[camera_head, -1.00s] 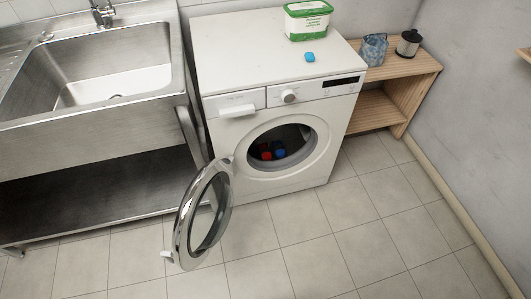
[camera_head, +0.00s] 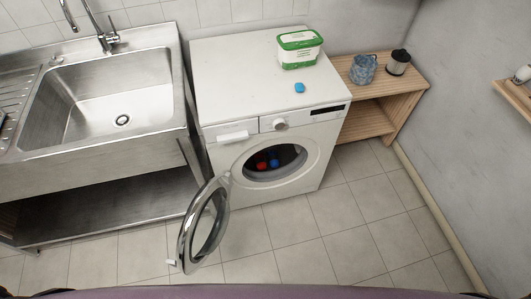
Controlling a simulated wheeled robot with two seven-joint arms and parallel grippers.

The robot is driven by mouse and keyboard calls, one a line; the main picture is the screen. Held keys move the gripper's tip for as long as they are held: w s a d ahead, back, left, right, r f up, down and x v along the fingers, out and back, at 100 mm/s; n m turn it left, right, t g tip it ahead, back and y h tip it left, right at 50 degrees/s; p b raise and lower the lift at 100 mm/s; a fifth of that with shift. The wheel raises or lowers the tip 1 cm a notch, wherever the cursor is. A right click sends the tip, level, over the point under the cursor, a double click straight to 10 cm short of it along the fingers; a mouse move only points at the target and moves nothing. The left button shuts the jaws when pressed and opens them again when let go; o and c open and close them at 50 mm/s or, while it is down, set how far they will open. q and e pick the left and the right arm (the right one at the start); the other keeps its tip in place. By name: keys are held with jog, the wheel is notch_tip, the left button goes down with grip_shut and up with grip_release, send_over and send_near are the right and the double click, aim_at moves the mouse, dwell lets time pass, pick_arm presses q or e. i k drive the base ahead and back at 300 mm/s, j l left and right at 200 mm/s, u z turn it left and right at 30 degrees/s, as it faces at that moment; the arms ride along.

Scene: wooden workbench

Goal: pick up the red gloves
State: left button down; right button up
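A small red item (camera_head: 262,165), which may be the red gloves, lies inside the drum of the white washing machine (camera_head: 222,82). A blue item (camera_head: 274,163) lies beside it on the right. Both are small and dark in this view, so their shape cannot be made out. The machine's round door (camera_head: 183,240) stands wide open, swung out to the left. Neither of my grippers shows in the view.
A steel sink (camera_head: 105,80) stands left of the machine. A green and white box (camera_head: 300,50) and a blue tablet (camera_head: 299,87) are on the machine. A wooden shelf (camera_head: 405,85) at right holds a blue patterned jar (camera_head: 362,70) and a dark-lidded canister (camera_head: 398,63). The tiled floor (camera_head: 340,210) in front is clear.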

aim_at(260, 161)
jog(key=i+l+u, duration=0.45)
jog(key=l+u, duration=0.15)
jog(key=i+l+u, duration=0.15)
jog(key=l+u, duration=0.15)
